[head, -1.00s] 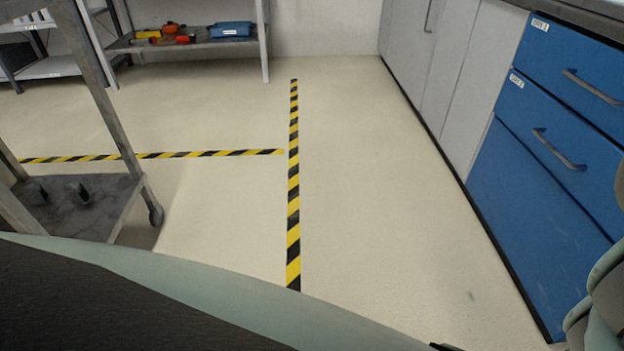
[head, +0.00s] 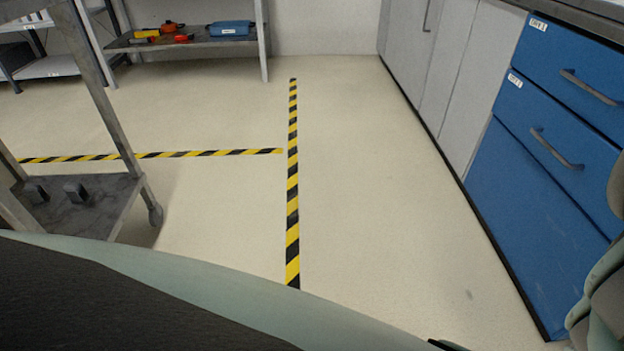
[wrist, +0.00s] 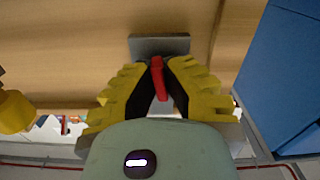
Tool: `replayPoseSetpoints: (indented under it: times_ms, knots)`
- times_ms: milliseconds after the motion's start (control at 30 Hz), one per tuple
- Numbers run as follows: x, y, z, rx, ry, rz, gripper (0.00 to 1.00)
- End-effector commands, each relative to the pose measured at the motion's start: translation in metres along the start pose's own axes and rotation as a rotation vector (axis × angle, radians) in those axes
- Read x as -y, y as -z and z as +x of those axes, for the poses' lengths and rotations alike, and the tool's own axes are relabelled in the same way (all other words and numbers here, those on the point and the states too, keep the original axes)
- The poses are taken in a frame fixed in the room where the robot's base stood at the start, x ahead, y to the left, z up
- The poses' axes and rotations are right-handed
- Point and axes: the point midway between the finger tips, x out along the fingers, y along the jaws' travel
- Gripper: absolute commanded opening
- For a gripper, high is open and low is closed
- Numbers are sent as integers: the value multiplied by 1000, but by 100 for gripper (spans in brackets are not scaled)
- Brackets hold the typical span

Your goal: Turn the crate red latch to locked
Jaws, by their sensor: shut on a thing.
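In the wrist view a red latch (wrist: 158,80) stands out from a grey plate (wrist: 160,45) on a brown, wood-like surface (wrist: 70,50), which seems to be the crate. My gripper (wrist: 158,66), with yellow fingers and dark inner pads, is shut on the red latch. The latch lies nearly in line with the fingers, tilted slightly. Its lower end and any lock marks are hidden or too small to tell. The head view does not show the gripper, the latch or the crate.
In the wrist view a yellow part (wrist: 14,110) is at the left and a blue surface (wrist: 275,60) at the right. In the head view, blue drawers (head: 535,180) stand right and a grey cart (head: 110,195) left. The floor between, with striped tape (head: 292,200), is clear.

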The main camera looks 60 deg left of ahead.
Motion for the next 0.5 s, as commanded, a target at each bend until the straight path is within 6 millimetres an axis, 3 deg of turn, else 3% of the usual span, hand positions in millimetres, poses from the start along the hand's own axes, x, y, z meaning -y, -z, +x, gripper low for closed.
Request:
replayPoseSetpoints:
  times_ms: [433, 467, 500]
  knots:
    - [3, -2, 0, 6, 5, 8, 0]
    - [3, -2, 0, 5, 5, 8, 13]
    - [2, -2, 0, 5, 5, 8, 17]
